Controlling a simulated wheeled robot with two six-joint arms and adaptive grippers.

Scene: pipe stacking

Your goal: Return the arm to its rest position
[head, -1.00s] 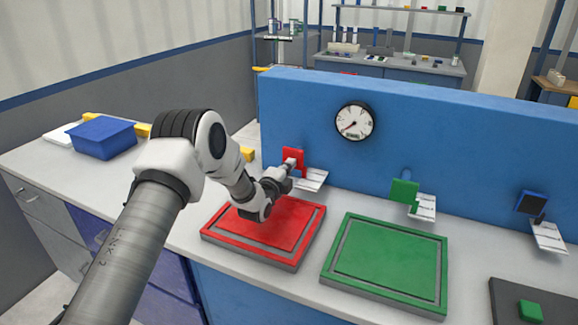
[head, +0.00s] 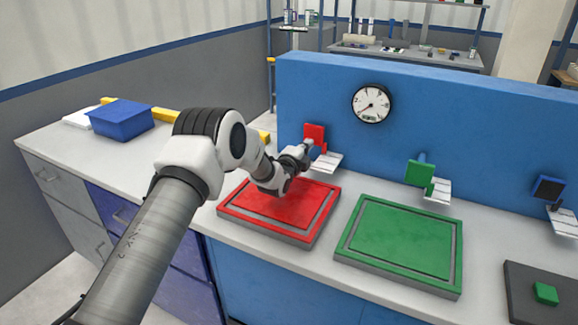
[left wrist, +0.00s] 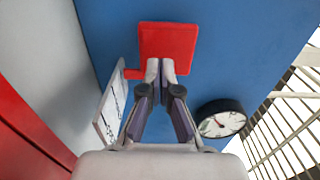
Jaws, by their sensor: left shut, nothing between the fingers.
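My left arm comes in from the left in the head view, over the red tray. My left gripper (head: 307,147) is by the red square plate (head: 315,134) on the blue panel, above the back of the red tray (head: 322,232). In the left wrist view the left gripper (left wrist: 160,66) has its fingertips together in front of the red plate (left wrist: 168,40), with nothing between them. Whether the tips touch the plate is not clear. My right gripper is not in view.
A green tray (head: 440,284) lies to the right, then a dark tray (head: 520,290) with a green block (head: 546,293). The blue panel (head: 440,110) with a gauge (head: 371,104) stands behind. A blue bin (head: 121,121) sits at the left. White cards (head: 327,162) stick out below the plates.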

